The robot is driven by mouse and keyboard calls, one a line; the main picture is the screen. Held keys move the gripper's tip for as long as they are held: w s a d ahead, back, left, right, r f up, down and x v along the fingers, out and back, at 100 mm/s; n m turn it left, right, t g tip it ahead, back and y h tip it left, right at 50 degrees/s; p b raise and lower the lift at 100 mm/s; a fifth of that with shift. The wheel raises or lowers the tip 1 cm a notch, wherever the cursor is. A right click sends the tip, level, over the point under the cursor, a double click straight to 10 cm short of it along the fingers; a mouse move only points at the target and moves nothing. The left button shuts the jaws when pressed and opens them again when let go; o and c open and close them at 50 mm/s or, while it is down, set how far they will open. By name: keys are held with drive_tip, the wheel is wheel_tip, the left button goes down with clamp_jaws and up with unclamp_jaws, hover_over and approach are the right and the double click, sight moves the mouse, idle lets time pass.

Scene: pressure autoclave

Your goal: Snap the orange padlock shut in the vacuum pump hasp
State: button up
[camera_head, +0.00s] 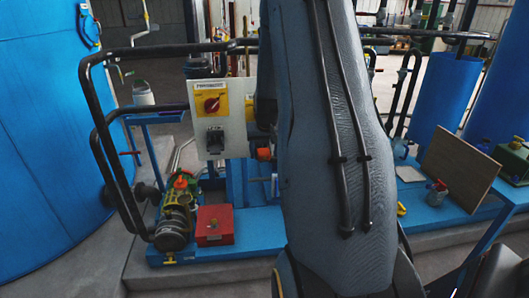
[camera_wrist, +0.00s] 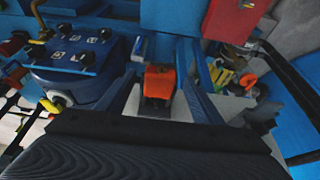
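The orange padlock (camera_wrist: 159,82) shows in the wrist view between the two fingers of my gripper (camera_wrist: 162,92), which appear closed on its sides. The dark part below its orange body is hard to make out. In the head view an orange block (camera_head: 263,154), which looks like the same padlock, shows at the left edge of my arm. My arm hides the gripper there. The pump (camera_head: 172,222) is green and yellow with an orange part on top, at the left of the blue skid. I cannot make out the hasp in either view.
A pale panel (camera_head: 235,132) with a red-and-yellow switch (camera_head: 211,102) stands left of my arm. A red box (camera_head: 215,225) sits beside the pump. Black pipes (camera_head: 95,100) curve around at the left. A brown board (camera_head: 458,168) leans at the right.

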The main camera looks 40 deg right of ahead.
drive_tip(key=b+v, duration=0.2)
drive_tip(key=v, duration=0.6)
idle(0.4)
drive_tip(key=s+a+f+n+g, duration=0.1)
drive_tip(key=s+a+n, duration=0.1)
drive_tip(key=s+a, duration=0.4)
drive_tip(key=s+a+f+n+y+b, duration=0.1)
drive_tip(key=s+a, duration=0.5)
drive_tip(key=a, duration=1)
drive_tip(key=s+a+f+n+g+y, duration=0.1)
drive_tip(key=s+a+f+n, duration=0.2)
drive_tip(key=a, duration=0.8)
drive_tip(key=s, duration=0.2)
drive_tip(key=shift+s+a+g+b, duration=0.3)
drive_tip(key=shift+s, duration=0.1)
